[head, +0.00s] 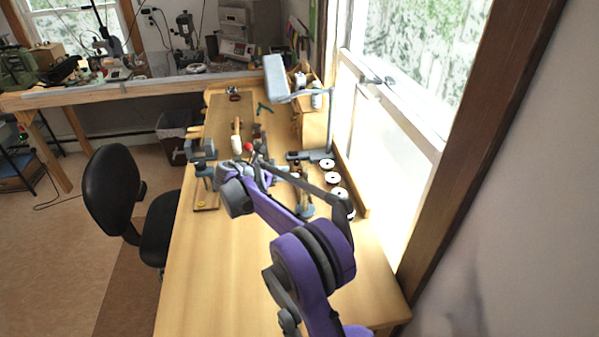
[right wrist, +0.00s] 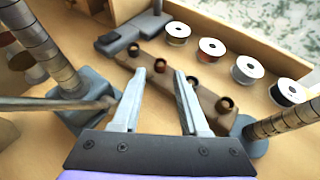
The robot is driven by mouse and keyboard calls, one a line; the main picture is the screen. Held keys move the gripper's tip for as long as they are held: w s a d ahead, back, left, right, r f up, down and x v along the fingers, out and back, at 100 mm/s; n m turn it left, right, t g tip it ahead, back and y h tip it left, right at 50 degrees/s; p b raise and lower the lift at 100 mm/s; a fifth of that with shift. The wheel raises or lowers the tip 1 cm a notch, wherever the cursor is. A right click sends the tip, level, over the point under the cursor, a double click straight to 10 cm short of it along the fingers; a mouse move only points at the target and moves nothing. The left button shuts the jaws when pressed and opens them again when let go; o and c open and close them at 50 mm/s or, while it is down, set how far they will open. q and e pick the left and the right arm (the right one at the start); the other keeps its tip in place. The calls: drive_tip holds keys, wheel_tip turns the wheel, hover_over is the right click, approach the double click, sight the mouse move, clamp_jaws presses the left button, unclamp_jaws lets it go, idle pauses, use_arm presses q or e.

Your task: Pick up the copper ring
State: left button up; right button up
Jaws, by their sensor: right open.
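Several small brown, copper-coloured ring-like pieces stand in a row on a brown strip (right wrist: 178,82) in the right wrist view. One of them, a coppery ring (right wrist: 160,65), shows between my fingertips; I cannot tell for sure which piece is the task's copper ring. My right gripper (right wrist: 160,74) is open and empty, its two fingers pointing at the row; whether they touch anything is unclear. In the head view my right gripper (head: 268,168) is over the workbench, and the arm largely hides the row. My left gripper is not in view.
White-topped spools (right wrist: 242,70) line the window side of the workbench (head: 215,280). A stepped metal post on a blue base (right wrist: 85,108) stands left of my fingers, another post (right wrist: 290,122) right. A lamp (head: 280,78) rises behind. The near bench is clear.

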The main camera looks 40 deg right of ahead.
sight(297, 171)
drive_tip(key=x, duration=0.2)
drive_tip(key=shift+d, duration=0.45)
drive_tip(key=shift+d+f, duration=0.25)
drive_tip(key=shift+a, duration=0.1)
drive_tip(key=shift+c, duration=1)
clamp_jaws()
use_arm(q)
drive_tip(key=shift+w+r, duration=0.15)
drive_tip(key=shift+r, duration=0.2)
